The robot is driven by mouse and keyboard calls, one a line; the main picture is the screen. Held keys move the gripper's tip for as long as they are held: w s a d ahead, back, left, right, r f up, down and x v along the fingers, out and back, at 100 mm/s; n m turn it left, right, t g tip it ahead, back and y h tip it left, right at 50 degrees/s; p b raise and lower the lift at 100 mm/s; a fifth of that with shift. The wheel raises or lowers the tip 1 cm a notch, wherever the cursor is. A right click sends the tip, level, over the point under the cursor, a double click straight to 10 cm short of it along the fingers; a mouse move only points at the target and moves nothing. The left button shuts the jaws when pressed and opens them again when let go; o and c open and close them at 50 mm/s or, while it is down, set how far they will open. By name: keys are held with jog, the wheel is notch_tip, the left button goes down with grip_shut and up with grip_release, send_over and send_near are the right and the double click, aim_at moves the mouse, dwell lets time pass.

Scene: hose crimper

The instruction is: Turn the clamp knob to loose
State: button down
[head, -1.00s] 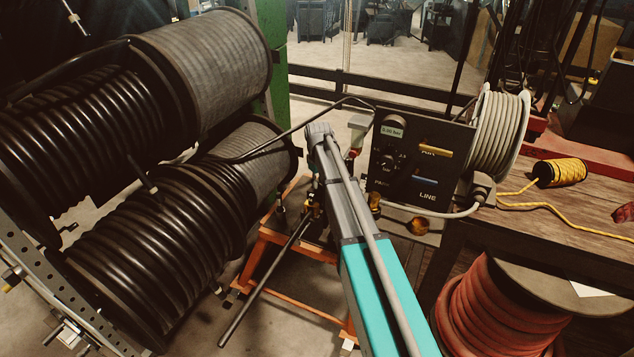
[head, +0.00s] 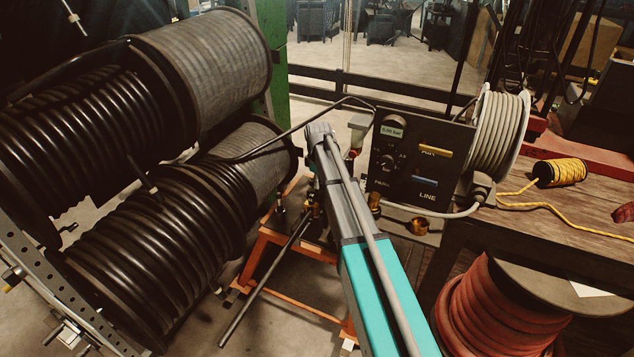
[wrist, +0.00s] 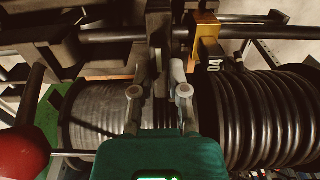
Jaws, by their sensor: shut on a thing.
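In the wrist view my gripper (wrist: 160,82) has its two grey fingers closed in on a dark upright piece (wrist: 158,38), which I take for the clamp knob. Only part of it shows between and beyond the fingertips, so its turn position cannot be read. A gold block (wrist: 205,35) sits on a dark bar just right of it, apart from the fingers. In the head view my arm hides the gripper and the held piece. A brass round part (head: 418,227) shows below the control panel (head: 415,160).
Large black hose reels (head: 160,230) crowd the left side. An orange stand (head: 275,255) is below my arm. A grey cable reel (head: 497,130) and wooden bench (head: 560,200) are at right, with a red hose reel (head: 500,310) beneath. A red ball (wrist: 20,153) is near the wrist.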

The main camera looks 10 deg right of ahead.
jog(key=shift+w, duration=0.2)
jog(key=c, duration=0.6)
grip_release()
jog(key=shift+c, duration=0.2)
jog(key=shift+s, duration=0.1)
